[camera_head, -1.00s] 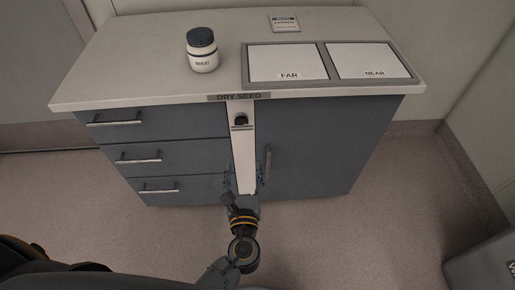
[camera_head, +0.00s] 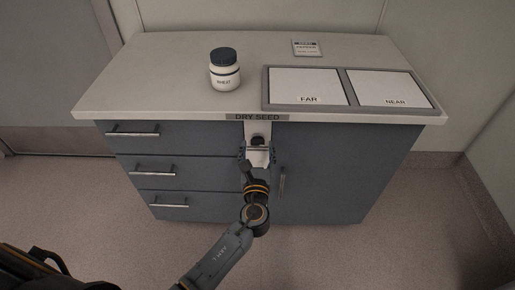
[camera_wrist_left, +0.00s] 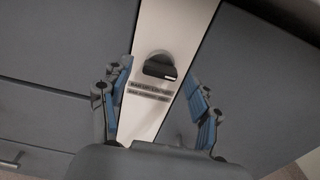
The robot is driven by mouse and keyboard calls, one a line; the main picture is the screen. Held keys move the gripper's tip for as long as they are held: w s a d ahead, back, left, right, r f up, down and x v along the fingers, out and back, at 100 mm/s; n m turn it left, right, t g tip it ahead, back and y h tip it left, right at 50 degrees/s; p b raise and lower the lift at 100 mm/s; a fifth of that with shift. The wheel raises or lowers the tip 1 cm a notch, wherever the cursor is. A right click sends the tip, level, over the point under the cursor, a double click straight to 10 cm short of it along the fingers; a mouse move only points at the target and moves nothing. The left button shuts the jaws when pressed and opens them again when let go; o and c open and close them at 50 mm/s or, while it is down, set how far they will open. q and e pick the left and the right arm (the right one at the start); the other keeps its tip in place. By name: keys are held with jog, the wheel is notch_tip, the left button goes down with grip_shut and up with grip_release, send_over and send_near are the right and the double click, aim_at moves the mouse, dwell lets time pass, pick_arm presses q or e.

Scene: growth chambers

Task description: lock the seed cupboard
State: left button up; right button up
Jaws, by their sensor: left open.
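The seed cupboard (camera_head: 340,165) is a grey cabinet labelled DRY SEED (camera_head: 258,117), with drawers on the left and a closed door on the right. A pale vertical strip between them carries a dark lock knob (camera_head: 258,137), which also shows in the left wrist view (camera_wrist_left: 160,66) above a small label. My left gripper (camera_head: 258,155) is open and empty in front of the strip, just below the knob. In the left wrist view its blue-padded fingers (camera_wrist_left: 160,100) stand either side of the strip, apart from the knob. My right gripper is not in view.
A jar labelled WHEAT (camera_head: 225,72) stands on the worktop (camera_head: 160,75). A tray with FAR and NEAR panels (camera_head: 352,106) lies at its right, with a small card (camera_head: 307,48) behind. Drawer handles (camera_head: 133,134) and a door handle (camera_head: 283,180) stick out. The floor (camera_head: 400,245) in front is clear.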

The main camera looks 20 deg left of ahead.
pick_arm(q)
jog(key=shift+w, duration=0.2)
jog(key=shift+c, duration=0.2)
jog(key=c, duration=1.1)
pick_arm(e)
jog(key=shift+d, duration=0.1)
